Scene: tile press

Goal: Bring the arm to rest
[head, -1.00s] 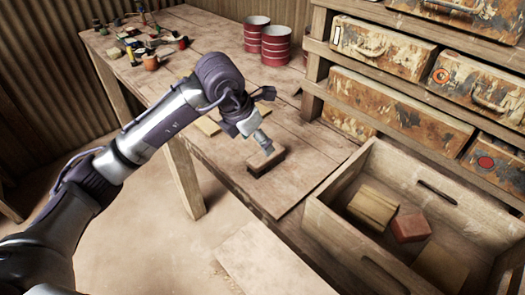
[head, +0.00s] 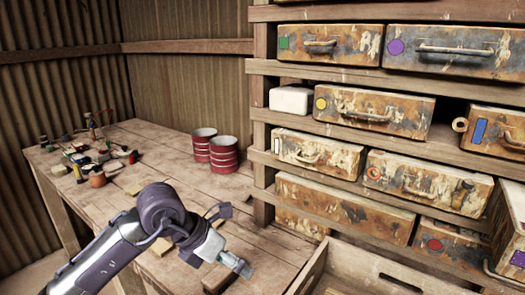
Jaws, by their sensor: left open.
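My left arm comes in from the lower left, over the near part of the wooden workbench (head: 190,178). My left gripper (head: 244,268) is open, with nothing seen between its fingers. It points down to the right near the bench's front right part. The gap between gripper and block is hard to judge. My right gripper is not in view.
Two red-banded cans (head: 223,155) stand at the back of the bench. Several small tools and pots (head: 97,179) are at its far left. A shelf with worn drawers (head: 350,109) rises on the right. A wooden crate (head: 310,270) is at the lower right.

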